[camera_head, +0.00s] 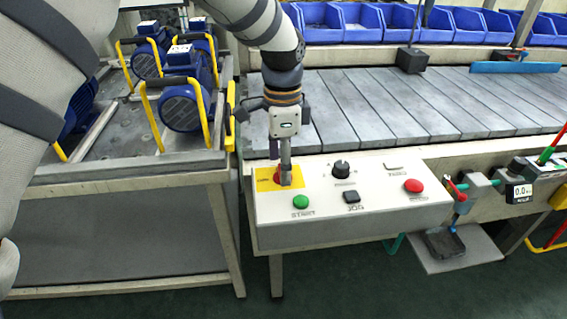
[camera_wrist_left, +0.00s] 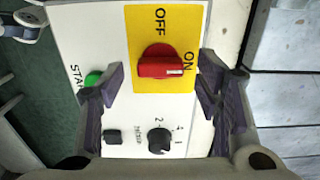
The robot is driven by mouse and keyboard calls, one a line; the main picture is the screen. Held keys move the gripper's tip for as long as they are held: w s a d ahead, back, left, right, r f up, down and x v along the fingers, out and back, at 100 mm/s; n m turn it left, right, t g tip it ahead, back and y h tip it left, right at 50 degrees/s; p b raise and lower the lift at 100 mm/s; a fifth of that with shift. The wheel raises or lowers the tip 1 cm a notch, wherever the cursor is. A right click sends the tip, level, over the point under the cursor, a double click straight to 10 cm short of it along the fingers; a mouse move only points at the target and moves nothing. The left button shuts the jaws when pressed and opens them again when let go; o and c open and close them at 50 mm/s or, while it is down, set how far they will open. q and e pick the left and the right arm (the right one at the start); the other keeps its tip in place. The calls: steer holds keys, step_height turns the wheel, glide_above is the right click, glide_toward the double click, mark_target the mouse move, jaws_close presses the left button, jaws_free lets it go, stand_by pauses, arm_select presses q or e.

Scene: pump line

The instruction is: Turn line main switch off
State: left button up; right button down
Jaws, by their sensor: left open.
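The line main switch is a red rotary knob (camera_wrist_left: 160,66) on a yellow plate (camera_wrist_left: 148,35) marked OFF and ON. Its white pointer mark faces the ON label in the left wrist view. In the head view the knob (camera_head: 279,176) is partly hidden by my left gripper (camera_head: 285,172), which points down over it at the control panel's (camera_head: 340,222) left end. In the left wrist view my left gripper (camera_wrist_left: 161,70) is open, with one finger on each side of the knob and visible gaps between. My right gripper is not in view.
The panel also has a green START button (camera_head: 301,202), a black JOG button (camera_head: 352,196), a black selector (camera_head: 341,168) and a red button (camera_head: 414,186). Blue pumps with yellow handles (camera_head: 180,105) stand left. A slatted conveyor (camera_head: 400,105) runs behind.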

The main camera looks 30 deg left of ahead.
arm_select(q)
steer(key=shift+f, duration=0.4)
steer(key=c, duration=1.2)
steer(key=shift+o, duration=0.2)
